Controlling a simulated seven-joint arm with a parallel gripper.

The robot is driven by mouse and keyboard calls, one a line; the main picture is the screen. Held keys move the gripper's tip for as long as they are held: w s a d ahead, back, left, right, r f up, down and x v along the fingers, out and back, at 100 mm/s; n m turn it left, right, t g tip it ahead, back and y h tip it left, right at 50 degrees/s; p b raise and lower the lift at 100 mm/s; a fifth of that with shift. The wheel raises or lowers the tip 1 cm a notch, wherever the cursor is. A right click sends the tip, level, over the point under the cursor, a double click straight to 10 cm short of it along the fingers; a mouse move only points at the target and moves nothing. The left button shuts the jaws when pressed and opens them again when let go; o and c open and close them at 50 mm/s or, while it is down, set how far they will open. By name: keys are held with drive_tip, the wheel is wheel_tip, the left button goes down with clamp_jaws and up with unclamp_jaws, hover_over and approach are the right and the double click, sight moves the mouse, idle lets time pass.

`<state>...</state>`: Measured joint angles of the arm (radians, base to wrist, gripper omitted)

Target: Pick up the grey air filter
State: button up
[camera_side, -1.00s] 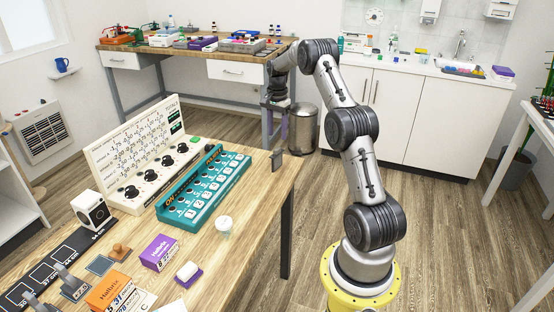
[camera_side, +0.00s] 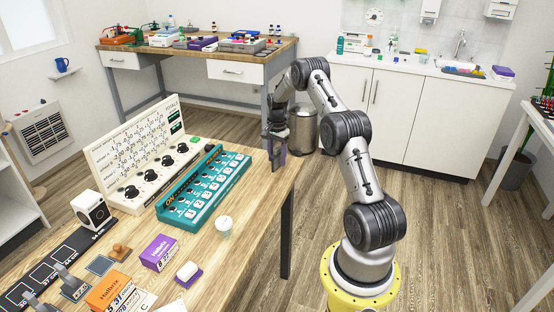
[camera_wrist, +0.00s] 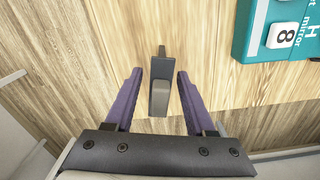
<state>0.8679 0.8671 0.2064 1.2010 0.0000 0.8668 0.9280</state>
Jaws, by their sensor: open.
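A small grey piece (camera_wrist: 160,98) stands at the table's far right corner, with a narrow dark upper part and a paler block below in the wrist view. I cannot tell from its shape whether it is an air filter. No other thing on the table looks like one. My gripper (camera_wrist: 159,73) is open, with one purple finger on each side of the grey piece and a gap on both sides. In the side view my gripper (camera_side: 276,158) is at the table corner, pointing down, and mostly hides the piece.
A teal keypad box (camera_side: 205,185) and a cream dial panel (camera_side: 145,155) stand left of the corner. A grilled white wall unit (camera_side: 42,132) is far left.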

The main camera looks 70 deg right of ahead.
drive_tip(key=shift+c, duration=0.3)
clamp_jaws()
drive_tip(key=shift+r, duration=0.15)
